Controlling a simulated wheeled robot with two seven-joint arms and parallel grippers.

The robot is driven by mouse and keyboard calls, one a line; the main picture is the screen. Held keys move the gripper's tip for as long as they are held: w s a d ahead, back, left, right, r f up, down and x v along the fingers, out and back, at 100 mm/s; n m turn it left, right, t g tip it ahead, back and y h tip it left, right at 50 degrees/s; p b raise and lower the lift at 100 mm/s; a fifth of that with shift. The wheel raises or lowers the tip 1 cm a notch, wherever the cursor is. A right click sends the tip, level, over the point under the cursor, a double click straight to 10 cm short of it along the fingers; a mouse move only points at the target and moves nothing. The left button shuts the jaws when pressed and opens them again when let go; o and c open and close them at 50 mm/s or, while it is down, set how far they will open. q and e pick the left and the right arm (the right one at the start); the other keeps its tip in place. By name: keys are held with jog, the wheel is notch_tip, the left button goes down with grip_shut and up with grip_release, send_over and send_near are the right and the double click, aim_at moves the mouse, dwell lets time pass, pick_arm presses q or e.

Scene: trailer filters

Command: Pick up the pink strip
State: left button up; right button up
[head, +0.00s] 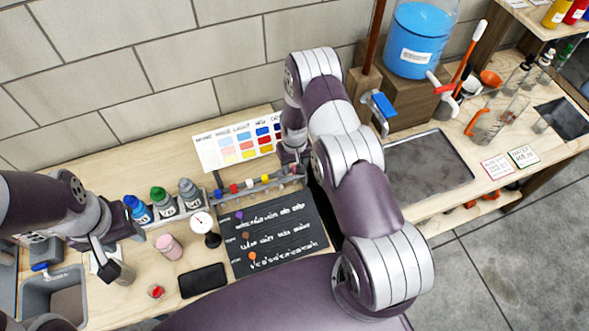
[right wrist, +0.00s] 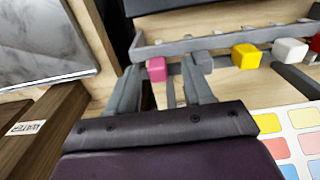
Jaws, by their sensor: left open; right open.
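The pink strip (right wrist: 157,69) shows its square pink end at the grey rack (right wrist: 235,40) in the right wrist view. My right gripper (right wrist: 164,78) is open with its fingers on either side of the pink end; I cannot tell whether they touch it. The right finger is close to a grey end (right wrist: 203,62) beside it. In the head view the rack (head: 255,190) stands behind a black board, and my right gripper (head: 291,157) is at its right end; the pink strip is not clearly visible there. My left gripper (head: 110,262) is open over the left of the bench.
A yellow end (right wrist: 246,56) and a white end (right wrist: 290,49) sit further along the rack. A colour chart (head: 240,142) stands behind it. A sink (head: 55,295) is at far left.

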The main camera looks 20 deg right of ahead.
jog(key=shift+d, duration=0.2)
jog(key=c, duration=0.9)
grip_shut()
jog(key=shift+a, duration=0.1)
